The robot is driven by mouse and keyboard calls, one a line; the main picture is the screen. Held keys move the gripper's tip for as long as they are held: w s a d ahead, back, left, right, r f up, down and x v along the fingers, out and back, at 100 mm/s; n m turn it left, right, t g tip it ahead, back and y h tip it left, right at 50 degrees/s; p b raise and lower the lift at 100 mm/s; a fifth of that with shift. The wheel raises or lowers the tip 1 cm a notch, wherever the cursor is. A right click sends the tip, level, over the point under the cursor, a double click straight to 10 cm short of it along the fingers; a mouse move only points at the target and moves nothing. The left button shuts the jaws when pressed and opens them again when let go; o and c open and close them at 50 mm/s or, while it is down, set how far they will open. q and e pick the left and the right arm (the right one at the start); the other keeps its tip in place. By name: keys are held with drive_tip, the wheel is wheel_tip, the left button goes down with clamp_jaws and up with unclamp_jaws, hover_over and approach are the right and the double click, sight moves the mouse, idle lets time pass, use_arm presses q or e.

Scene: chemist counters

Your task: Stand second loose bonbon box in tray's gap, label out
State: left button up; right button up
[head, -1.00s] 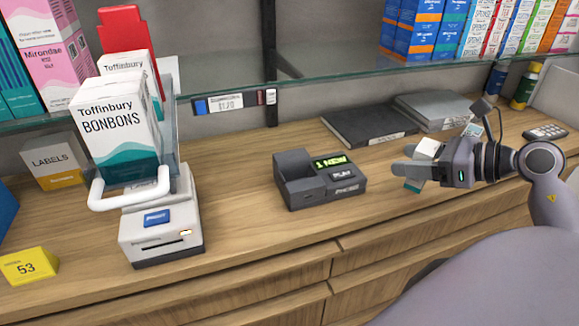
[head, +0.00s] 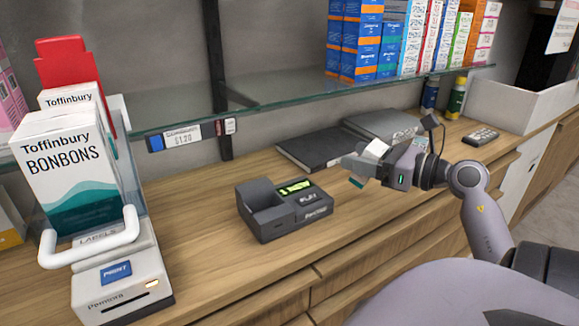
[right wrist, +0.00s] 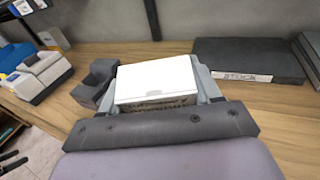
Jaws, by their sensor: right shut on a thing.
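My right gripper (head: 365,160) is shut on a small box (head: 376,148), white with a teal end, held above the counter; its label cannot be read. In the right wrist view the box's white face (right wrist: 155,78) sits between the fingers. The tray's gap cannot be made out. My left gripper is not in view.
A dark card device (head: 285,208) is mid-counter. A black binder (head: 320,150), grey binders (head: 385,125) and a calculator (head: 481,137) lie further right. A glass shelf edge (head: 270,104) overhangs. The counter's front middle is clear.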

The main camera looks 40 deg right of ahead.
drive_tip(key=w+f, duration=0.1)
drive_tip(key=w, duration=0.4)
drive_tip(key=w+a+f+p, duration=0.1)
drive_tip(key=w, duration=0.4)
drive_tip(key=w+a+f+p, duration=0.1)
drive_tip(key=w, duration=0.4)
drive_tip(key=shift+w+a+f, duration=0.3)
drive_tip(key=shift+w+f, duration=0.1)
drive_tip(key=shift+f, duration=0.5)
drive_tip(key=g+p, duration=0.1)
drive_tip(key=p, duration=0.1)
drive_tip(key=w+g+p, duration=0.1)
drive_tip(key=g, duration=0.1)
drive_tip(key=shift+r+p, duration=0.2)
drive_tip(key=shift+p, duration=0.15)
wheel_tip(320, 180, down, 2)
drive_tip(key=shift+f+g+h, duration=0.2)
drive_tip(key=shift+g+h, duration=0.1)
